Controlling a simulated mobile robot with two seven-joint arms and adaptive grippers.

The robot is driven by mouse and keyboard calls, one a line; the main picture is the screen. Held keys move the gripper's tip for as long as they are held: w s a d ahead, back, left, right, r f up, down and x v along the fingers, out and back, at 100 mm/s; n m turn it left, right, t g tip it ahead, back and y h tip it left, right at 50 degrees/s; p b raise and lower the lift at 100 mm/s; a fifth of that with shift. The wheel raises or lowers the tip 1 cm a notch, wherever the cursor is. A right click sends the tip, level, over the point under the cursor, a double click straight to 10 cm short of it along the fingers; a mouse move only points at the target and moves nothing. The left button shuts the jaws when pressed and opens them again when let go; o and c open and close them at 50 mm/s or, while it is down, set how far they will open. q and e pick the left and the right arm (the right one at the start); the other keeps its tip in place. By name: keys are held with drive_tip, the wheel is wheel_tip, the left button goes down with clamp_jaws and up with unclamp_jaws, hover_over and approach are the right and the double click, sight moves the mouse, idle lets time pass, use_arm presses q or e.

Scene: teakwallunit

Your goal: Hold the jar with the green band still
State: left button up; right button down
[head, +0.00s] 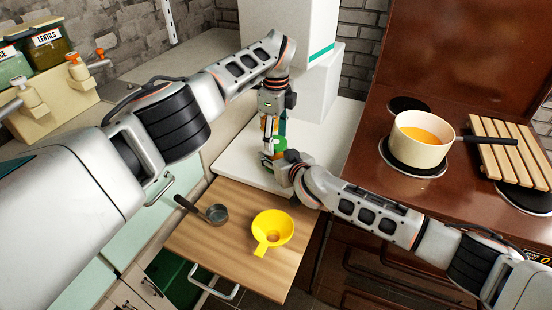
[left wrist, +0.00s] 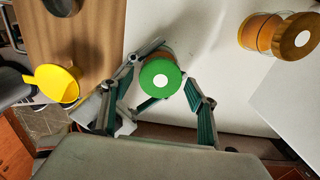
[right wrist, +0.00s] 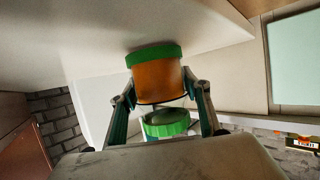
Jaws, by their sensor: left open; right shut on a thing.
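The jar with the green band (right wrist: 155,80) stands upright on the pale counter. It has orange contents, a green band near its base and a ribbed green lid (right wrist: 166,124), which shows from above with a white dot in the left wrist view (left wrist: 160,78). My right gripper (right wrist: 160,100) is shut on the jar from the side. My left gripper (left wrist: 163,85) is open above it, its fingers on either side of the lid, apparently not gripping it. In the head view, my grippers largely hide the jar (head: 280,144).
Another jar (left wrist: 259,34) with a white-dotted lid stands on the counter. A yellow funnel (head: 273,229) and a small metal measuring cup (head: 217,214) lie on the wooden pull-out board (head: 190,246). A pot (head: 420,150) stands on the stove at right.

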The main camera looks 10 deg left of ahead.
use_arm(q)
drive_tip(key=c, duration=1.2)
drive_tip(key=shift+o, duration=0.2)
drive_tip(key=m, duration=0.7)
drive_tip(key=shift+a+m, duration=0.1)
drive_tip(key=shift+m, duration=0.3)
drive_tip(key=m, duration=0.7)
use_arm(e)
drive_tip(key=shift+d, duration=0.1)
use_arm(q)
drive_tip(key=m, duration=0.6)
drive_tip(key=shift+f, duration=0.1)
drive_tip(key=o, duration=1.3)
